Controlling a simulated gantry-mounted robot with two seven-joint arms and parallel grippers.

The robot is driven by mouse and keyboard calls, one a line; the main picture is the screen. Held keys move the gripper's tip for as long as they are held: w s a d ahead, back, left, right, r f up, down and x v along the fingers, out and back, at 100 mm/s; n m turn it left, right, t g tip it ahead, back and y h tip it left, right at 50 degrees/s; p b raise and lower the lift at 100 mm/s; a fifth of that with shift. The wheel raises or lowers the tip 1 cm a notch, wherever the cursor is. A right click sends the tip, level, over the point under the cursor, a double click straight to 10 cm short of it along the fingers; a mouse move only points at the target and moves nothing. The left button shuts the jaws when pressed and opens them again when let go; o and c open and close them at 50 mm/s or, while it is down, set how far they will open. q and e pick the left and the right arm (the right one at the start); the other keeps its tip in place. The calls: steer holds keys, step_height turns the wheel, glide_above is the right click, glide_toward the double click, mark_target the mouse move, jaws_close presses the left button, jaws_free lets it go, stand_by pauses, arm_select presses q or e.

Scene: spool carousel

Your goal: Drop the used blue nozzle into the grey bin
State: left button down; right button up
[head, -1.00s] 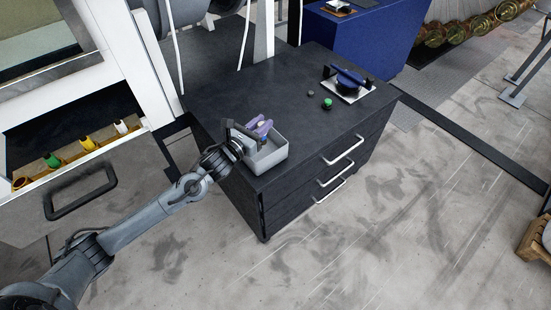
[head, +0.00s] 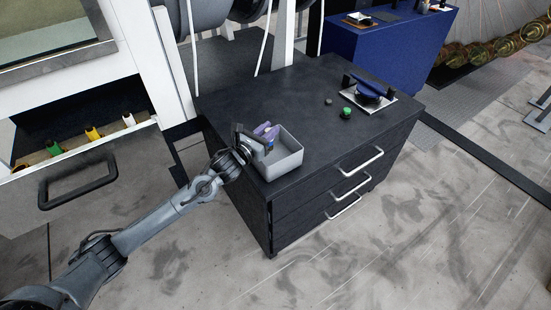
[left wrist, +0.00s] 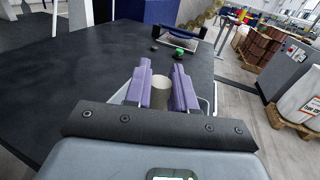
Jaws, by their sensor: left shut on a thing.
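The grey bin (head: 284,164) is an open box on the near left part of the dark cabinet top. My left gripper (head: 267,134), with purple fingers, is over the bin's opening. It is shut on the blue nozzle (head: 269,148), whose blue part shows below the fingers in the head view. In the left wrist view, a dull grey-brown round end (left wrist: 159,92) shows between the two purple fingers (left wrist: 160,88). Pale parts of the bin's rim (left wrist: 206,104) show beside the fingers there. The bin's floor is mostly hidden. My right gripper is out of view.
The cabinet top (head: 300,105) is mostly clear. Farther back are a green-topped knob (head: 346,113), a small dark disc (head: 328,101) and a dark blue device on a white plate (head: 369,91). An open drawer (head: 85,153) at left holds several coloured pieces.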

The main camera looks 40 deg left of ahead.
arm_select(q)
steer(key=shift+f, duration=0.6)
steer(key=c, duration=0.9)
jaws_free()
steer(key=shift+o, duration=0.2)
steer(key=shift+s, duration=0.6)
steer(key=s+p, duration=0.2)
steer(key=s, duration=0.7)
steer(key=shift+s, duration=0.3)
